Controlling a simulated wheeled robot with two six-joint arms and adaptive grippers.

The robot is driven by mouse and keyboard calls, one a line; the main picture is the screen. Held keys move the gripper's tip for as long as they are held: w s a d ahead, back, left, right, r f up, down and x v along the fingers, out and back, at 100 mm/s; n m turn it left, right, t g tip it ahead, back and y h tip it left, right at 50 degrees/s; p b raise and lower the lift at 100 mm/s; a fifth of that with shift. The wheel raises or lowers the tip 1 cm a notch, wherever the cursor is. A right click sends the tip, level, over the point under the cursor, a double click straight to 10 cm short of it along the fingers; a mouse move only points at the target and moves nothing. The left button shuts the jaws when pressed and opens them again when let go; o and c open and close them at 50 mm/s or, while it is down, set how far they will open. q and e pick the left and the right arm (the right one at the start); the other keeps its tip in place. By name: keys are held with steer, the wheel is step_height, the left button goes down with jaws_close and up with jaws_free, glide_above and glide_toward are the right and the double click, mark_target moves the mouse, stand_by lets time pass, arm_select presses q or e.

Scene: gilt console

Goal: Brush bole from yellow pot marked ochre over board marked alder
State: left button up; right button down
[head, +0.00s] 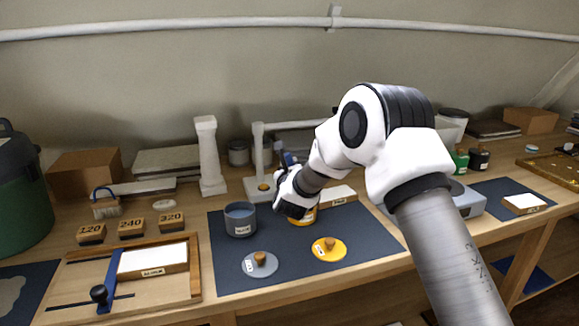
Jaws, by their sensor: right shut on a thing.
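A yellow pot (303,221) stands on the dark mat, mostly hidden by my right gripper (290,211). That gripper is shut at the pot, apparently on a brush whose dark blue handle (288,158) sticks up behind it. The bristles are hidden. A yellow lid with a wooden knob (328,249) lies in front of the pot. White-topped boards show behind the gripper (338,196), in a wooden frame at left (150,262) and on a mat at right (522,203). Their labels are too small to read surely. My left gripper is out of view.
A blue-grey pot (240,219) stands left of the yellow one, with a grey lid (260,265) before it. Blocks marked 120, 240 and 320 (131,228) sit at left. A white stand (260,170) rises behind. The mat's front right (365,245) is clear.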

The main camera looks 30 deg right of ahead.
steer(key=shift+f+b, duration=0.65)
steer(key=shift+b, duration=0.1)
stand_by(0.7)
steer(key=shift+b, duration=0.55)
stand_by(1.2)
stand_by(0.5)
steer(key=shift+r+p, duration=0.3)
steer(key=shift+r, duration=0.3)
steer(key=shift+r+p, duration=0.8)
steer(key=shift+r, duration=2.15)
steer(key=shift+f, duration=0.1)
